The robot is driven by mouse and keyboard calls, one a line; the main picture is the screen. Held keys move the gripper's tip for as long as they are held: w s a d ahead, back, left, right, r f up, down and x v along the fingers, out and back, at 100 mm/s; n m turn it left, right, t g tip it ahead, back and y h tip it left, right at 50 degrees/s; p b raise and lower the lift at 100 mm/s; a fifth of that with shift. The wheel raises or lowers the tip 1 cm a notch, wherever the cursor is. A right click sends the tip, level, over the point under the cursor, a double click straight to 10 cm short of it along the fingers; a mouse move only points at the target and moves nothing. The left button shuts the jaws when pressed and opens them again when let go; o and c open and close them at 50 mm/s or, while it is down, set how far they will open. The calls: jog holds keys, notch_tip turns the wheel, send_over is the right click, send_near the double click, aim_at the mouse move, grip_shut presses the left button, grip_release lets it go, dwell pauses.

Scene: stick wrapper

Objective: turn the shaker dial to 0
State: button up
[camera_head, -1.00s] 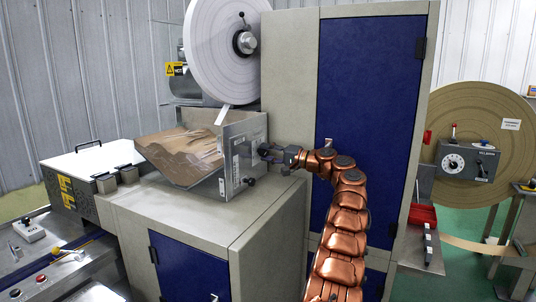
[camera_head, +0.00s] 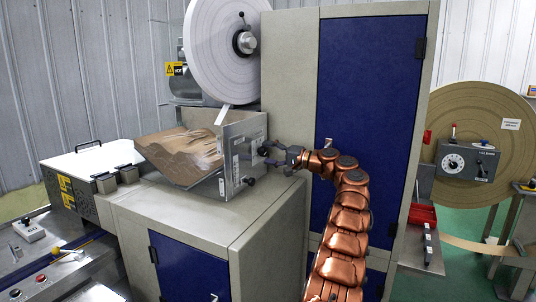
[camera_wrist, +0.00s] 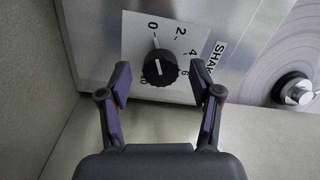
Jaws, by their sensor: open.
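The shaker dial (camera_wrist: 160,68) is a round black knob with a white pointer line, on a metal panel marked 0, 2, 4, 6 and 10 in the wrist view. Its pointer line points up, at or close to the 0 mark. Part of the "SHAKER" label (camera_wrist: 213,58) shows to its right. My gripper (camera_wrist: 160,72) is open, with one finger on each side of the dial and a visible gap to it. In the head view, my gripper (camera_head: 278,154) is at the right face of the metal shaker box (camera_head: 235,163), and its fingers partly cover the dial.
A black knob (camera_head: 249,181) sits low on the same box face. A silver knob (camera_wrist: 297,92) is at the right in the wrist view. A tall blue-doored cabinet (camera_head: 372,110) stands behind my arm, and a white paper roll (camera_head: 215,50) is above the box.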

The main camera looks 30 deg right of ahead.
jog(key=v, duration=1.1)
jog(key=shift+s, duration=0.1)
